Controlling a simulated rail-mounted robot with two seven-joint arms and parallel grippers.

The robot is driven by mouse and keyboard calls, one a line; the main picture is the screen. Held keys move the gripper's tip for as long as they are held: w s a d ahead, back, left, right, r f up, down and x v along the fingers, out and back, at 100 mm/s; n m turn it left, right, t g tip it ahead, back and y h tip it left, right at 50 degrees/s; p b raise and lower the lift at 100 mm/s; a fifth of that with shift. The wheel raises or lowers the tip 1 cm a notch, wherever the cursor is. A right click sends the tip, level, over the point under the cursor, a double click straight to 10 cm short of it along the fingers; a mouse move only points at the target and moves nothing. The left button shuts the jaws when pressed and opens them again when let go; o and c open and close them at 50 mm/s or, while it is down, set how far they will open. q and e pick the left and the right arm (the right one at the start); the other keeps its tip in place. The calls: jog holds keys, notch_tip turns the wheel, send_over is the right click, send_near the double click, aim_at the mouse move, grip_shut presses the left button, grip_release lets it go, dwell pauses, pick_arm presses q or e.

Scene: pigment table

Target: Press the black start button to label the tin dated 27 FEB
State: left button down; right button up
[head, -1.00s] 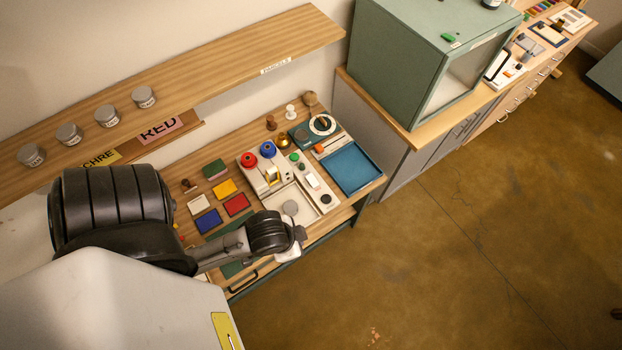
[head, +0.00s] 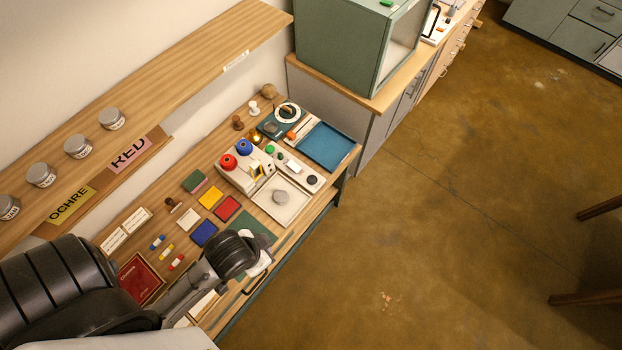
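A round black button (head: 312,180) is at the near right end of the machine's pale strip (head: 303,174), right of the tin. My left gripper (head: 258,264) is at the bench's front edge, below and left of the tray in the picture, apart from tin and button. The wrist mostly hides its fingers, so its opening cannot be told. My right gripper is out of view.
Colour pads, a green mat (head: 262,228) and stamps lie left of the machine. A blue tray (head: 327,146) lies to its right. Several grey tins (head: 78,146) stand on the shelf above. A green cabinet (head: 345,45) stands beyond. The floor in front is clear.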

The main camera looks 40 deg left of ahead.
pick_arm(q)
jog(key=shift+s+f, duration=0.1)
jog(key=shift+s, duration=0.2)
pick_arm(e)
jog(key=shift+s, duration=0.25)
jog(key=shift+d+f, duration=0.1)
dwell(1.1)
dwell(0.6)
pick_arm(q)
jog(key=shift+w+f, duration=0.1)
